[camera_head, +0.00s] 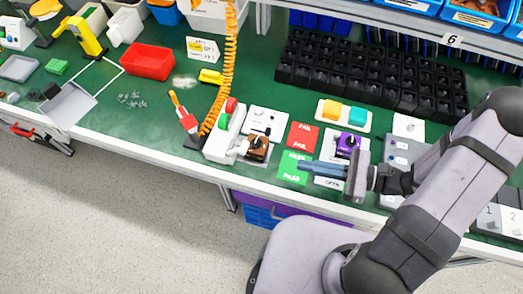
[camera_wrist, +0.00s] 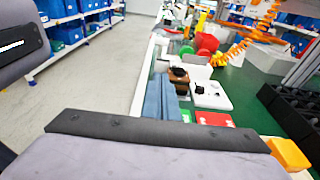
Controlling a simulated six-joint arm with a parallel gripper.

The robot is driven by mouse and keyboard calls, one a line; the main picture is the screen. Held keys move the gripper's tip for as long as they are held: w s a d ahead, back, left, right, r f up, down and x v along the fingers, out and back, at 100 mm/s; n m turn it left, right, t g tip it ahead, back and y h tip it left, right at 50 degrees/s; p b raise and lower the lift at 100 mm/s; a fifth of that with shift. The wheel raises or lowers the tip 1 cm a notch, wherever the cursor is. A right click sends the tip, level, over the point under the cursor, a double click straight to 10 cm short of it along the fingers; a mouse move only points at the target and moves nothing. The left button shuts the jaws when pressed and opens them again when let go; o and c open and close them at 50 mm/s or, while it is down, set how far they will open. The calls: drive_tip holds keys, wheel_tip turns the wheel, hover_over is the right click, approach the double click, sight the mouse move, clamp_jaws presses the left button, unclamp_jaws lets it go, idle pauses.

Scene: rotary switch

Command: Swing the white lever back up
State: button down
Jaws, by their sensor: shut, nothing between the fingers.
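My gripper (camera_head: 300,167) has its blue fingers together and empty, pointing left just above the green PASS card (camera_head: 294,168). The fingers also show in the wrist view (camera_wrist: 161,100), reaching away toward a brown block switch (camera_wrist: 179,79) with a black knob. In the head view this brown block (camera_head: 257,150) stands left of the fingertips, apart from them, on a white plate at the bench's front edge. A pale piece (camera_head: 239,148) sticks out on its left; I cannot tell for sure that it is the white lever. A purple switch (camera_head: 348,143) stands behind my fingers.
Behind the brown block is a white plate with small knobs (camera_head: 267,121). A box with red and green buttons (camera_head: 223,131) stands to its left. The red FAIL card (camera_head: 301,135) lies flat. Black bins (camera_head: 340,75) fill the back. An orange coiled cable (camera_head: 227,70) hangs at the left.

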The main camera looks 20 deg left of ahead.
drive_tip(key=a+p, duration=0.5)
drive_tip(key=a, duration=0.8)
drive_tip(key=shift+r, duration=0.15)
drive_tip(key=shift+a, duration=0.1)
drive_tip(key=shift+r, duration=0.15)
